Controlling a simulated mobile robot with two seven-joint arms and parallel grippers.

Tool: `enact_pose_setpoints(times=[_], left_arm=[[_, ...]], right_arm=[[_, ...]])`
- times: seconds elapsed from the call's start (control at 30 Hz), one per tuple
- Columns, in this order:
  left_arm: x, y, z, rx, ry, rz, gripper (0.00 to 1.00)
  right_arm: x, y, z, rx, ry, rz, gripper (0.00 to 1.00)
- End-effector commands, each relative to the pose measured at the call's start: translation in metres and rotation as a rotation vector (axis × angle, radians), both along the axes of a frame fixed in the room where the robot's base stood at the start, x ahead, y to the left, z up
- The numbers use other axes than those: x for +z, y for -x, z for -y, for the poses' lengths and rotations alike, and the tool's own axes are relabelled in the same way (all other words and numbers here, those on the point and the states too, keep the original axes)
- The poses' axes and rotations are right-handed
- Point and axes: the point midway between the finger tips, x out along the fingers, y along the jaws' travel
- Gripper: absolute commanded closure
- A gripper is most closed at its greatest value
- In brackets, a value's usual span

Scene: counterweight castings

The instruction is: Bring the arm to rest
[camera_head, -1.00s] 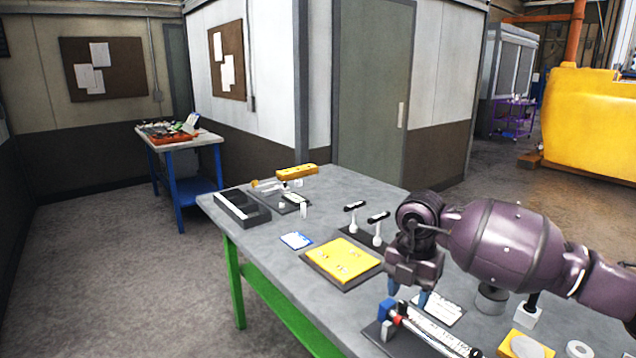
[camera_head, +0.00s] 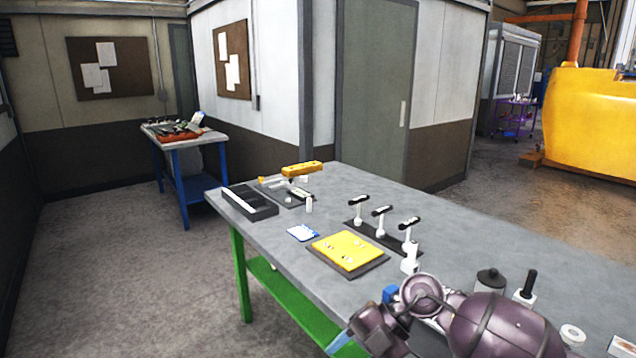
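My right arm comes in from the lower right as purple, rounded links. Its gripper (camera_head: 340,342) is at the bottom edge of the head view, in front of the table's near edge. A pale blue finger shows there, pointing down and to the left. The rest of the fingers is cut off or hidden, so I cannot tell whether they are open or shut. No held object shows. My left gripper is not in view.
The floor (camera_head: 120,270) to the left is clear.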

Motion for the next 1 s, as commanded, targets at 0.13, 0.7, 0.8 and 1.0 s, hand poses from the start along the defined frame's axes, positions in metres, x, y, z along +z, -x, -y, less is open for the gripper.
enact_pose_setpoints(times=[0.13, 0.7, 0.8, 1.0], left_arm=[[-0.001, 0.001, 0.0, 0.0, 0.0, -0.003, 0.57], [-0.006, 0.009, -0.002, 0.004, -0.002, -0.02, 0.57], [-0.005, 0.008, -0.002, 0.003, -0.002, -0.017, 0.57], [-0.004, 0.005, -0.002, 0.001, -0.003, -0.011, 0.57]], right_arm=[[0.004, 0.022, -0.023, -0.089, -0.335, -0.051, 0.5], [-0.021, 0.015, 0.057, -1.066, -1.054, -0.152, 0.5], [-0.048, 0.021, 0.09, -1.294, -1.056, -0.182, 0.5], [-0.116, 0.057, 0.156, -1.735, -0.94, -0.277, 0.5]])
